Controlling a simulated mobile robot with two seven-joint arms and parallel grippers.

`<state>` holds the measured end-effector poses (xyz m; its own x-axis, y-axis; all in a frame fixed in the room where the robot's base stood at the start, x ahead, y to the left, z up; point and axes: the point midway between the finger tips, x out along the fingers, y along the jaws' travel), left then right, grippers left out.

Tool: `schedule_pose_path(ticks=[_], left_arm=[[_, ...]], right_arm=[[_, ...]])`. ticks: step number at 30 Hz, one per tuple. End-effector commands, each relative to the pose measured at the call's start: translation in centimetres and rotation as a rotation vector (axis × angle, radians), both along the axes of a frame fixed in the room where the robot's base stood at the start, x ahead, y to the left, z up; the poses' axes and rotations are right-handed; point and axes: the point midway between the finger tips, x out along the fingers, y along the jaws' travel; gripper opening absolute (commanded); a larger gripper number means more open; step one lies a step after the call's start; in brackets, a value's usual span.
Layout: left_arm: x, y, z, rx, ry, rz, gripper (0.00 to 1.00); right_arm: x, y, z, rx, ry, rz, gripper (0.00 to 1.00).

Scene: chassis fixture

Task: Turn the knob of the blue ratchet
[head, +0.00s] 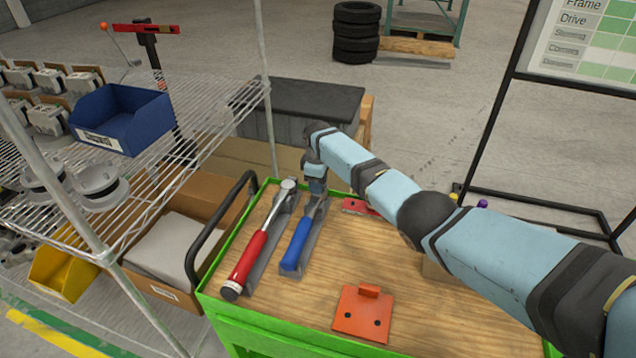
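The blue ratchet (297,245) lies in a grey holder on the wooden top of a green cart. Its blue handle points toward the front of the cart and its metal shaft runs back under my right gripper (317,188). The gripper points down at the ratchet's head end and hides the head and the knob. I cannot tell whether its fingers touch the knob or are closed on it. A red-handled ratchet (247,262) lies in its own holder to the left, with its metal head showing. My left gripper is not in view.
An orange plate (363,313) lies at the front of the cart top (420,325). A red part (358,206) lies right of the gripper, partly behind my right arm. A black cart handle (222,228) rises on the left, beside a wire shelf with a blue bin (130,118).

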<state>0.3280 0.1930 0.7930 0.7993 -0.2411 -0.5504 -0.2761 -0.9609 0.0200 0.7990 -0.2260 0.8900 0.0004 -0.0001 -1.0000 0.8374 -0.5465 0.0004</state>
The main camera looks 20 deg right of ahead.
Motion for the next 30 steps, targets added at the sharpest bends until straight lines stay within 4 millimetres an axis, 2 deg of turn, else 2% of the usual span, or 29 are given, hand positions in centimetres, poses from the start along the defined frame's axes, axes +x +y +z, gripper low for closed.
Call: schedule_pose_path(ticks=[8, 11, 21, 27, 30], left_arm=[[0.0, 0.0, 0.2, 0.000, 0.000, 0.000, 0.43], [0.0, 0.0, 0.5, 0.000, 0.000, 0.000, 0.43], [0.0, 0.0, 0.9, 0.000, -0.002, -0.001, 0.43], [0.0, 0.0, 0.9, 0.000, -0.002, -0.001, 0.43], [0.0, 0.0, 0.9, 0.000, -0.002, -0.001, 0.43]], right_arm=[[0.1, 0.0, 0.8, 0.001, -0.003, 0.000, 0.37], [0.1, 0.0, 2.2, 0.000, -0.004, 0.000, 0.37], [0.1, 0.0, 9.8, 0.001, -0.004, 0.000, 0.37], [0.0, 0.0, 12.7, 0.000, -0.001, -0.001, 0.37], [0.0, 0.0, 13.5, 0.000, -0.001, -0.001, 0.37]])
